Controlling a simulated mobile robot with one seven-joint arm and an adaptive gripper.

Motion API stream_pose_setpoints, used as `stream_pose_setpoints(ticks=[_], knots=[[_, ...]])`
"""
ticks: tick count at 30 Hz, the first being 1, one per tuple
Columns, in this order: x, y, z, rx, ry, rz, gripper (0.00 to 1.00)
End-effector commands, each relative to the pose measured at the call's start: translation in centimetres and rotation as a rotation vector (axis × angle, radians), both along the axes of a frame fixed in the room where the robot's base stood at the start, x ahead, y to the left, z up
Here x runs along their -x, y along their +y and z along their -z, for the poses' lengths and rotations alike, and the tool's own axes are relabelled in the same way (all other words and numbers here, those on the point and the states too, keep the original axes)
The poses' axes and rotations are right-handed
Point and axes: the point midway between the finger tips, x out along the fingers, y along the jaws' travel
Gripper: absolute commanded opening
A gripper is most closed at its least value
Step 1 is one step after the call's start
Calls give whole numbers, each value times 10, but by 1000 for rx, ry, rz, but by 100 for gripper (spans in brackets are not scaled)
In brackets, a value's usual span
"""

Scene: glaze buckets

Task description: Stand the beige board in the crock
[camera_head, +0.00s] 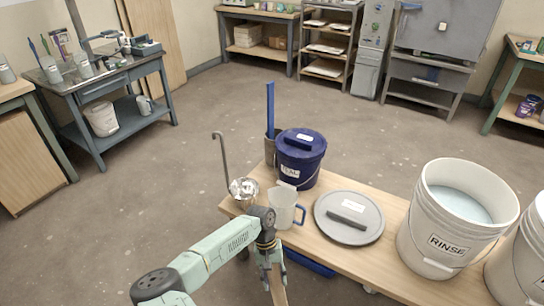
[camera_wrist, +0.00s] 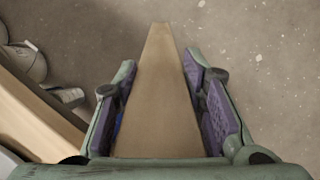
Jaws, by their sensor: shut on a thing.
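The beige board (camera_wrist: 158,110) is held between the purple-padded fingers of my gripper (camera_wrist: 158,75), and its far end points away over the floor. In the head view my gripper (camera_head: 271,262) is at the table's near left edge, with a strip of the board (camera_head: 278,289) below it. The crock seems to be the grey cylinder (camera_head: 270,151) at the table's far left corner, partly hidden by a blue lidded bucket (camera_head: 301,160). A tall blue stick (camera_head: 270,105) stands in it. The crock is well beyond my gripper, apart from the board.
A metal ladle (camera_head: 243,187) and a clear jug with a blue handle (camera_head: 286,208) stand between my gripper and the crock. A grey lid (camera_head: 348,218) lies on the wooden table (camera_head: 385,277), with a white RINSE bucket (camera_head: 435,240) to its right. Floor left of the table is clear.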

Motion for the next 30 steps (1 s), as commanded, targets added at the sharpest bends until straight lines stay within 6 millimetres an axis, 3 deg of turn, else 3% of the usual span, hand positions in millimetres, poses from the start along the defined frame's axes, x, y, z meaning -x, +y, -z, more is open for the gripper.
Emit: stream_pose_setpoints(ticks=[1, 3, 16, 24, 30], knots=[[0, -1, -15, 0, 1, 1, 0], [1, -1, -16, 0, 1, 1, 0], [0, 0, -13, 0, 0, 0, 0], [-7, 2, 7, -3, -8, 4, 0], [-9, 0, 8, -1, -1, 2, 0]])
